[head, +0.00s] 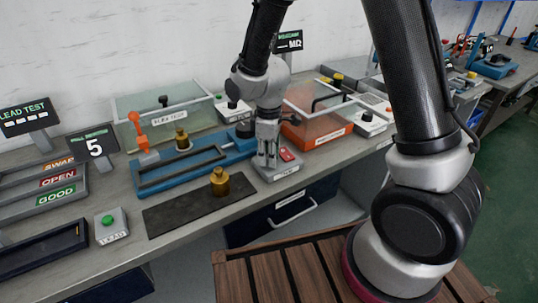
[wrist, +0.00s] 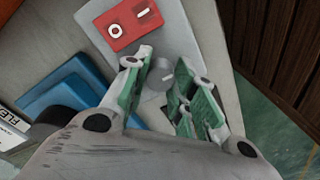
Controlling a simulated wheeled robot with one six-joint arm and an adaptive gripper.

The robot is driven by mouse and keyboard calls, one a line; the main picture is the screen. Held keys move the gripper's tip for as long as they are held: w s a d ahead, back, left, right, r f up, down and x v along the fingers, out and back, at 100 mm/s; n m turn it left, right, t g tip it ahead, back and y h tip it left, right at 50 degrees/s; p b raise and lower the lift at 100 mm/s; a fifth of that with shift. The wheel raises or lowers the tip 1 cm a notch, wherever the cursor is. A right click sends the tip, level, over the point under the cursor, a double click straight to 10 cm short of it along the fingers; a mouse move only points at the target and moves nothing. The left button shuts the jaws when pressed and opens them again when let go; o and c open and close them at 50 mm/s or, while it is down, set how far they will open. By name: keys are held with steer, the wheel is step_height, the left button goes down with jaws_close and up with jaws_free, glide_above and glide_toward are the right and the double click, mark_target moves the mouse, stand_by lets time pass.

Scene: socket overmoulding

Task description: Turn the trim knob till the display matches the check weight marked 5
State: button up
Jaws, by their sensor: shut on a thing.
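The trim knob (wrist: 160,74) is a small grey round knob on a light grey box (wrist: 183,35). My gripper (wrist: 164,72) points down and is shut on the knob, with green-lined fingers on either side. In the head view my gripper (head: 266,160) hides the knob. A red switch panel (wrist: 134,22) with white marks sits on the same box. A black display (head: 95,147) on a stand at the left reads 5. One brass weight (head: 220,184) stands on the dark mat, another (head: 182,140) behind the blue fixture. Their markings are not readable.
A blue fixture (head: 150,181) lies left of the grey box, with a dark mat (head: 165,217) in front. A clear-lidded orange box (head: 315,137) is close behind. A green-button box (head: 110,226) and labelled trays (head: 25,200) stand at the left.

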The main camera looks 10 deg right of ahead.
steer(key=o, duration=1.1)
steer(key=shift+c, duration=0.2)
